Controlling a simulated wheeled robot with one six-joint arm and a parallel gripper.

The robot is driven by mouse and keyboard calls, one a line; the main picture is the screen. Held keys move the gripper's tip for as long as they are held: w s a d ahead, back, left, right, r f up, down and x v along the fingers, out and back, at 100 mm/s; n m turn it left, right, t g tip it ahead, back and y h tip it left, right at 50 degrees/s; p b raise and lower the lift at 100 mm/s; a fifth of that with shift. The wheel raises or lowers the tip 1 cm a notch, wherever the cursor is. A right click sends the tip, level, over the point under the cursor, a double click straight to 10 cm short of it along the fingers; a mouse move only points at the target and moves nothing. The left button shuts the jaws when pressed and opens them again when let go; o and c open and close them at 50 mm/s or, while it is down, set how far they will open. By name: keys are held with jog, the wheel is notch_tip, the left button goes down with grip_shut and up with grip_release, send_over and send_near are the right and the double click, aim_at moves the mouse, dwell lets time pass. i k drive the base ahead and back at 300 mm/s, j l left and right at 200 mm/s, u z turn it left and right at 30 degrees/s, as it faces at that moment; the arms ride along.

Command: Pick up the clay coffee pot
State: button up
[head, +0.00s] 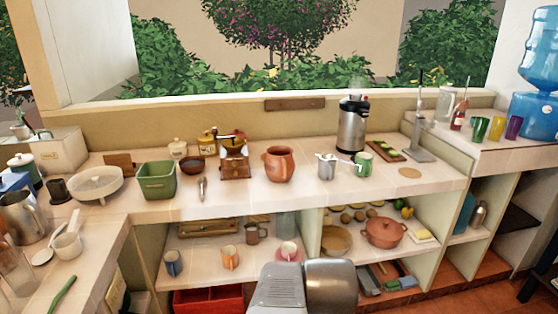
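The clay coffee pot (280,165) is a reddish-brown round jug with a handle on its left side. It stands upright on the counter (300,200) near the middle, in the head view. A wooden coffee grinder stands to its left, and a small steel pitcher stands to its right. Grey parts of my arm show at the bottom middle, below and in front of the counter, apart from the pot. My gripper's fingers are not in view.
A coffee grinder (235,160), green tub (157,181), steel pitcher (326,167), green mug (362,165) and tall steel dispenser (353,125) share the counter. The counter's front strip is clear before the pot.

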aim_at(279, 166)
jog(key=i+j+z, duration=0.1)
jog(key=i, duration=0.3)
jog(key=i+j+z, duration=0.1)
jog(key=i, duration=0.25)
jog(key=i+j, duration=0.25)
jog(key=i, duration=0.15)
jog(key=l+z, duration=0.05)
